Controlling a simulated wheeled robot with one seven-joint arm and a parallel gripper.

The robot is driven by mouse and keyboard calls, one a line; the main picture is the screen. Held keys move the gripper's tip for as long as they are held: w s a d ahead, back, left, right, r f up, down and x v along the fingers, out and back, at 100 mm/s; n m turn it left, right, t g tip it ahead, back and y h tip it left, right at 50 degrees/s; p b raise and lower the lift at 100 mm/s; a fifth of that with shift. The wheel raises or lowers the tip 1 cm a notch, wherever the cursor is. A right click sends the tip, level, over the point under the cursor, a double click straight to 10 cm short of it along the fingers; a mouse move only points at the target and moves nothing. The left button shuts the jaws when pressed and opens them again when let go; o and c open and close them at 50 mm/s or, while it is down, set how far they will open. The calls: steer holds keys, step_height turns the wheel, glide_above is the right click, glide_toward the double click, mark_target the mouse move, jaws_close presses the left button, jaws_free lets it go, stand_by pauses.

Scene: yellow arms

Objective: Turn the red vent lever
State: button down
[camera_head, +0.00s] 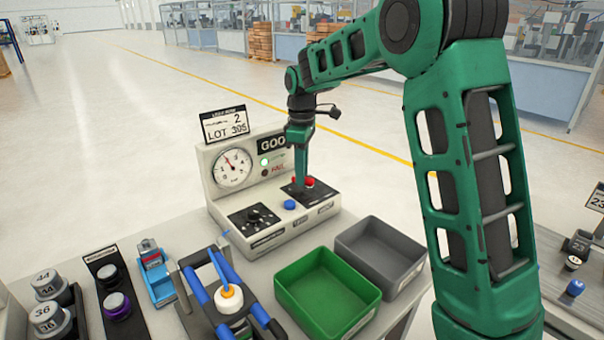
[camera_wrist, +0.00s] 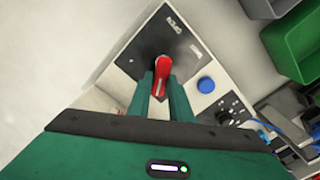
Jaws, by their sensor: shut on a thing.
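The red vent lever (camera_wrist: 162,70) stands on a dark plate (camera_wrist: 141,60) marked OPEN on the light test box. My gripper (camera_wrist: 160,97) is shut on the lever, with one green finger on each side of it. In the head view my gripper (camera_head: 300,181) points down at the right part of the box, and bits of the red lever (camera_head: 309,182) show beside the fingers. The fingers hide part of the lever, so its exact angle is hard to tell in the head view.
A blue button (camera_head: 289,204) and a black knob panel (camera_head: 254,217) sit left of the lever. A gauge (camera_head: 232,168) and a sign rise behind. A green bin (camera_head: 327,293) and a grey bin (camera_head: 381,257) stand in front. Open floor lies behind the table.

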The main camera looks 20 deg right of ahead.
steer(key=m, duration=0.3)
steer(key=w+d+m, duration=0.1)
steer(key=shift+r+m, duration=0.15)
steer(key=shift+m, duration=0.15)
steer(key=m, duration=0.3)
steer(key=shift+w+d+m, duration=0.2)
steer(key=shift+d+m, duration=0.1)
steer(key=m, duration=0.4)
steer(key=shift+d, duration=0.4)
steer(key=shift+d+m, duration=0.15)
steer(key=shift+m, duration=0.85)
steer(key=shift+d+m, duration=0.1)
steer(key=shift+m, duration=0.9)
steer(key=c, duration=1.6)
jaws_free()
steer(key=shift+s, duration=0.1)
steer(key=shift+c, duration=0.2)
